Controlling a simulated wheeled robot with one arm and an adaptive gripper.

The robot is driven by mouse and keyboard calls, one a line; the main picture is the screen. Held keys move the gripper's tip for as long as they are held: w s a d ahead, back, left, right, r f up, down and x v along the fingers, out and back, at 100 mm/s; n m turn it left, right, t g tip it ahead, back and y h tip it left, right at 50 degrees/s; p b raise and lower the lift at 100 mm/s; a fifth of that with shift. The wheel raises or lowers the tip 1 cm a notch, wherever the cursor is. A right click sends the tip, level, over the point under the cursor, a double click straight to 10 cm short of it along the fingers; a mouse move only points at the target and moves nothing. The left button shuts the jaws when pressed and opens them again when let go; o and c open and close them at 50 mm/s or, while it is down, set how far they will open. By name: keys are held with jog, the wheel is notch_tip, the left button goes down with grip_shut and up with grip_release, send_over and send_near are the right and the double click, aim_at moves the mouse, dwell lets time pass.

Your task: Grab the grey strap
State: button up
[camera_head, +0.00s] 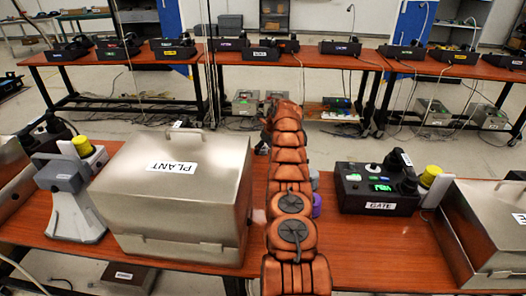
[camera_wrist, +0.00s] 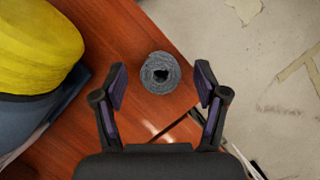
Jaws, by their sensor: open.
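The grey strap (camera_wrist: 160,73) is a small coiled roll with a dark hole in its middle. In the wrist view it lies on the reddish-brown table top, close to the table edge. My gripper (camera_wrist: 160,84) is open, with one finger to the left of the roll and one to the right. A gap shows on both sides, so neither finger touches it. The pads inside the fingers are purple. In the head view my orange arm stretches forward over the table, and I cannot make out the grey strap there.
A large yellow object (camera_wrist: 38,48) stands left of my gripper. In the head view, a metal PLANT box (camera_head: 172,205) is left of my arm and a black GATE phone (camera_head: 376,188) right of it. A purple item (camera_head: 317,206) sits against the arm's right side.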

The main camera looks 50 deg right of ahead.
aim_at(265, 149)
jog(key=shift+c, duration=0.2)
jog(key=c, duration=0.9)
jog(key=shift+r, duration=0.9)
notch_tip(265, 149, up, 2)
jog(key=shift+r+p, duration=0.1)
jog(key=shift+p, duration=1.05)
jog(key=shift+f+b, duration=0.35)
jog(key=shift+b, duration=0.3)
jog(key=shift+s+f+b, duration=0.15)
jog(key=shift+s+b, duration=0.05)
jog(key=shift+b, duration=0.75)
jog(key=shift+s+b, duration=0.15)
jog(key=shift+b, duration=0.75)
